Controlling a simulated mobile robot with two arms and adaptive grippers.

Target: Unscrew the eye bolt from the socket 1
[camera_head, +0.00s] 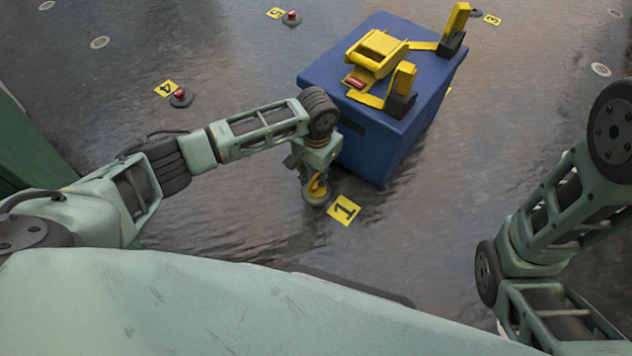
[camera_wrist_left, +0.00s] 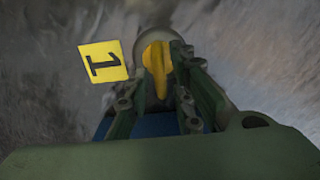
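The yellow eye bolt (camera_head: 317,186) stands at socket 1 (camera_head: 316,198), a dark round base on the floor beside the yellow label "1" (camera_head: 343,210). My left gripper (camera_head: 311,168) is just above it, pointing down and partly covering the bolt. In the left wrist view the fingers (camera_wrist_left: 158,85) lie on either side of the bolt's yellow eye (camera_wrist_left: 154,68), very close to it. I cannot tell whether they press on it. The label also shows there (camera_wrist_left: 103,62). My right arm is at the right edge of the head view, and its gripper is out of sight.
A blue crate (camera_head: 375,140) with a yellow strap-like fixture (camera_head: 377,52) on top stands right behind the left gripper. Other red-topped sockets with labels, such as "4" (camera_head: 166,88) and "5" (camera_head: 275,13), lie farther off. The wet floor around is otherwise open.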

